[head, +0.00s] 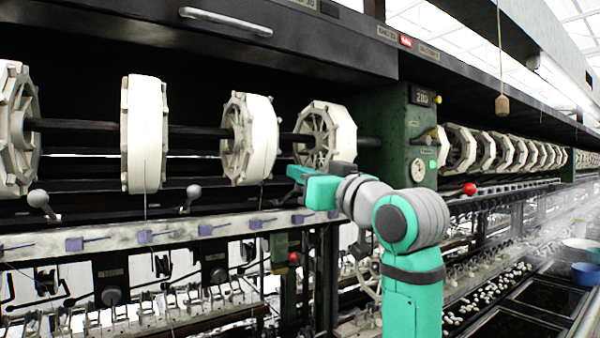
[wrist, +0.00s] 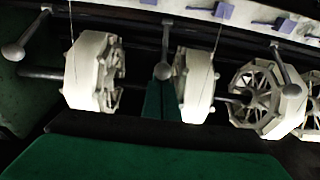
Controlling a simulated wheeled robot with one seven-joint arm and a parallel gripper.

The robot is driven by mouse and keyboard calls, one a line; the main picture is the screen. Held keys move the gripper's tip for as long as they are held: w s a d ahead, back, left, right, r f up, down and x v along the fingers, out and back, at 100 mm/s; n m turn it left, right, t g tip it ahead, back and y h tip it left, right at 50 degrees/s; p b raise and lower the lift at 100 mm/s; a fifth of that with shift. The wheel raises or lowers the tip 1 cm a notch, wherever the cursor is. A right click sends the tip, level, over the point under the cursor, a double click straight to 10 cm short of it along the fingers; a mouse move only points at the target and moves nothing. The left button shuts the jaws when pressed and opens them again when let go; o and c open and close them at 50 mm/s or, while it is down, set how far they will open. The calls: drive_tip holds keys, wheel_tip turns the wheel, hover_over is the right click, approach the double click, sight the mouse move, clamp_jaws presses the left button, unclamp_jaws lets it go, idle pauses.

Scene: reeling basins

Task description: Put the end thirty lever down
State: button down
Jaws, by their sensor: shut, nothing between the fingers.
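Grey ball-ended levers stand along the rail below the reels. In the head view one (head: 38,198) is at the far left and another (head: 193,192) is left of centre. I cannot read which one is the end thirty lever. My gripper (head: 292,173) is shut and empty, in front of the rightmost near reel. In the wrist view its teal fingertips (wrist: 161,86) lie right at the ball of the middle lever (wrist: 164,70); whether they touch is unclear. Other levers show at the left (wrist: 13,52) and right (wrist: 289,88).
White reels (head: 145,135) hang on a dark shaft behind the rail (head: 110,238), which carries purple guides. A green gearbox (head: 408,125) stands right of my gripper. A red knob (head: 469,188) is farther right. Basins and cocoons lie below at right.

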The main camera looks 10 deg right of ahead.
drive_tip(key=shift+s+d+f, duration=0.1)
drive_tip(key=shift+s+f, duration=0.05)
drive_tip(key=shift+f, duration=0.35)
drive_tip(key=shift+s+d+f, duration=0.1)
drive_tip(key=shift+s+f, duration=0.05)
drive_tip(key=shift+f, duration=0.3)
drive_tip(key=shift+s+f, duration=0.1)
drive_tip(key=shift+f, duration=0.9)
drive_tip(key=shift+r, duration=0.2)
drive_tip(key=shift+s+r, duration=0.1)
drive_tip(key=shift+r, duration=0.45)
drive_tip(key=v, duration=1.6)
